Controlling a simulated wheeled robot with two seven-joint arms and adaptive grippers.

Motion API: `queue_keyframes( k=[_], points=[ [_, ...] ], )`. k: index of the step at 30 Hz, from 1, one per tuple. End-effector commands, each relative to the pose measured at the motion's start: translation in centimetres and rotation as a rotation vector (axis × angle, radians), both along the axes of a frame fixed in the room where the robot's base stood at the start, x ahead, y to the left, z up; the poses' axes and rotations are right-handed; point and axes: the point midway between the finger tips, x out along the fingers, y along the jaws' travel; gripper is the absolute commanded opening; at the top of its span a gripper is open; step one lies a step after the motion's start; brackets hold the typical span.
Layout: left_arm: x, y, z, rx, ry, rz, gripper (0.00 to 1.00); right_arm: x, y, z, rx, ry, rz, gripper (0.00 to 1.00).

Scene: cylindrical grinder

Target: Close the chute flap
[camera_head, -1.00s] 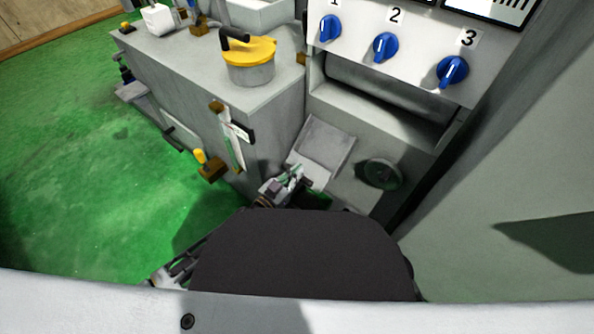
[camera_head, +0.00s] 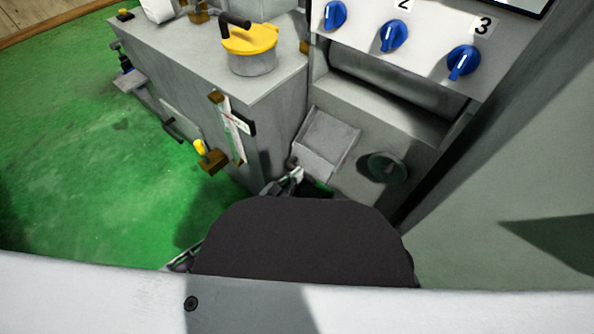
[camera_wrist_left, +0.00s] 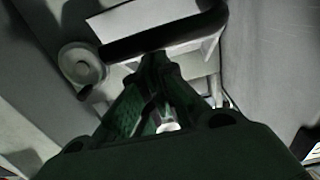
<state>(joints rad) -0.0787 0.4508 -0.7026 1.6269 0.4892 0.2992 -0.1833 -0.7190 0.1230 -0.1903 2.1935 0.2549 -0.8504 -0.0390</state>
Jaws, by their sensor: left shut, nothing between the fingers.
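The chute flap (camera_head: 326,142) is a light grey panel with raised side edges. It slants out from the lower front of the machine, below the wide opening. My left gripper (camera_head: 298,174) is shut and empty, low at the flap's lower left edge. My dark body part hides most of that arm. In the left wrist view the closed fingertips (camera_wrist_left: 154,60) are just below a dark bar-like edge, with a pale panel above it. I cannot tell whether they touch it. My right gripper is not in view.
A round grey-green knob (camera_head: 384,168) sits right of the flap. Blue dials (camera_head: 463,61) line the panel above. A yellow-lidded pot (camera_head: 250,50) stands on the grey cabinet (camera_head: 190,85) to the left. A brass-coloured block (camera_head: 212,160) sticks out of that cabinet. Green floor (camera_head: 80,170) is open at left.

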Motion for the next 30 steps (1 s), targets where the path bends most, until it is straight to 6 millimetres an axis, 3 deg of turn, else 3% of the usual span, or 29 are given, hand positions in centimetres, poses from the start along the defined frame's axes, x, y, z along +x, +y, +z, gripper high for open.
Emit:
queue_keyframes(
  k=[13, 30],
  points=[
    [0.6, -0.5, -4.2, 0.002, 0.002, 0.000, 0.00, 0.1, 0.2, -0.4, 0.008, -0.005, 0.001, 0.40],
    [1.0, -0.7, -5.2, 0.001, 0.001, 0.000, 0.00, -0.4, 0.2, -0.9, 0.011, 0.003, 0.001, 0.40]
  ],
)
